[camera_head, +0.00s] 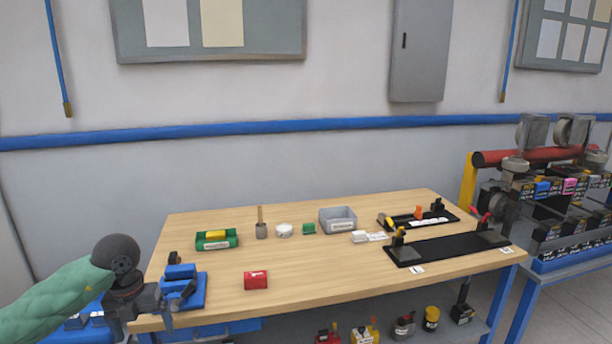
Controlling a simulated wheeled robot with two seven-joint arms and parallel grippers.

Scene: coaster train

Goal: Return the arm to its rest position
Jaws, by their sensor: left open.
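My left arm, in a green sleeve, comes in from the lower left. A round dark wrist joint sits near the table's left front corner. My left gripper (178,302) is open, with its fingers over or in front of the blue fixture (192,292). I cannot tell whether they touch it. I see nothing held between the fingers. My right arm and right gripper are out of view. The wooden table (330,276) stands in front of me.
A red block (256,280) lies right of my gripper. Behind are a green tray (217,240) with a yellow piece, a grey bin (338,220) and small parts. A black track plate (446,247) lies at the right. The table's front middle is clear.

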